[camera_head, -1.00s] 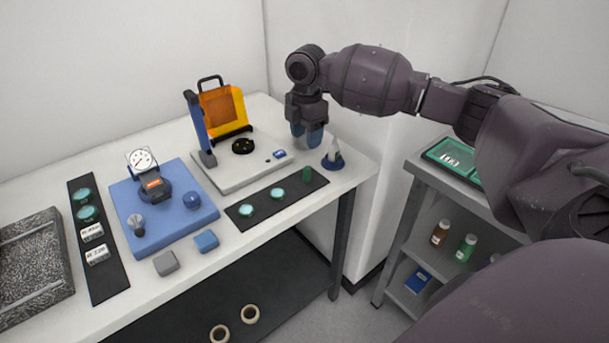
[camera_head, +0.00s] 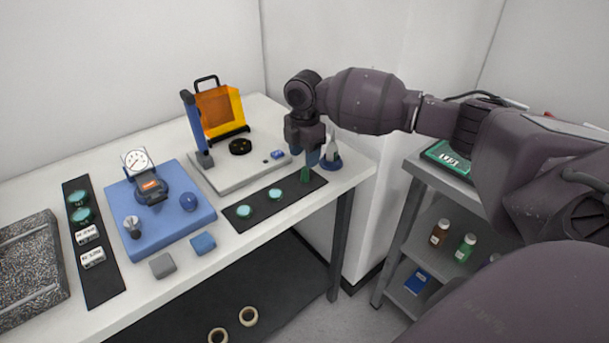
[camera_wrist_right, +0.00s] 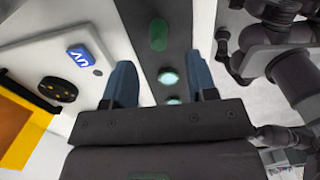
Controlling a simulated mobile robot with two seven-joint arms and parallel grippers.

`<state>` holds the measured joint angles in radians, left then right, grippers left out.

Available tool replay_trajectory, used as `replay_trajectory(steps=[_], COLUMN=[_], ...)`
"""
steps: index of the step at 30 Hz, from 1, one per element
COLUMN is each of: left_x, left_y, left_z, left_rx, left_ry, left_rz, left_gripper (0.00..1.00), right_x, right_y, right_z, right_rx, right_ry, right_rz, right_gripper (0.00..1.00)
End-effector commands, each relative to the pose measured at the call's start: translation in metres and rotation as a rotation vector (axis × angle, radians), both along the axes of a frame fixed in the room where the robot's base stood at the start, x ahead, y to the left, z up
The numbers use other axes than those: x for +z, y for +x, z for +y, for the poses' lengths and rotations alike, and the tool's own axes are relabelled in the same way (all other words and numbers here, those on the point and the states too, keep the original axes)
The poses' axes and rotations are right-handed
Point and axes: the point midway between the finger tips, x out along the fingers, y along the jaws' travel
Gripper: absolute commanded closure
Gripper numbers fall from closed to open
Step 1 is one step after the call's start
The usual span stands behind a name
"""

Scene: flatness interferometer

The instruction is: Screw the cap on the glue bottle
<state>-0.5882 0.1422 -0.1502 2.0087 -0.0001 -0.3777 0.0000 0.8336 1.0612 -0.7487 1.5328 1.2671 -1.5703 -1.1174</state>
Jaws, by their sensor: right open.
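A small green cylinder (camera_head: 305,175), which looks like the cap, stands at the right end of the black strip. It also shows in the right wrist view (camera_wrist_right: 158,35). The glue bottle (camera_head: 332,154) has a pale conical tip and a blue base, and stands upright on the table just right of the strip. My right gripper (camera_head: 308,155) is open, pointing down close above the green cylinder and left of the bottle. In the right wrist view its blue fingers (camera_wrist_right: 162,83) are apart with nothing between them, and the cylinder is ahead of them. My left gripper is not in view.
A pale instrument base (camera_head: 228,178) with an orange screen (camera_head: 218,110) stands just left of the gripper. Two teal discs (camera_head: 260,203) lie on the black strip (camera_head: 290,196). A blue plate with a dial gauge (camera_head: 137,161) is farther left. A shelf cart (camera_head: 395,235) stands right.

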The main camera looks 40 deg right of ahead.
Motion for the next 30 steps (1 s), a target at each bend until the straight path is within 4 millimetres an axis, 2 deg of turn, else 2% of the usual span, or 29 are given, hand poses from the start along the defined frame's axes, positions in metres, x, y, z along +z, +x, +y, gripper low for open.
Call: replay_trajectory(steps=[11, 14, 22, 30], left_x=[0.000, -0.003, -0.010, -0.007], left_y=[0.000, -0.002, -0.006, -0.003], left_z=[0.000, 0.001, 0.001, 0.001], left_rx=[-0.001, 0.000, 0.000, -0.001], left_ry=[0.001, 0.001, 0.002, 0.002], left_rz=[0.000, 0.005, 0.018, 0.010], left_gripper=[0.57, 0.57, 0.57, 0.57], right_x=[-0.003, -0.011, -0.047, -0.052], right_y=[0.000, 0.001, 0.001, 0.002], right_z=[0.000, -0.001, -0.003, -0.003], right_rx=[0.000, -0.001, 0.000, 0.000], right_ry=[0.000, 0.000, 0.001, -0.001], right_rz=[-0.002, -0.001, 0.001, -0.001], right_gripper=[0.48, 0.48, 0.48, 0.48])
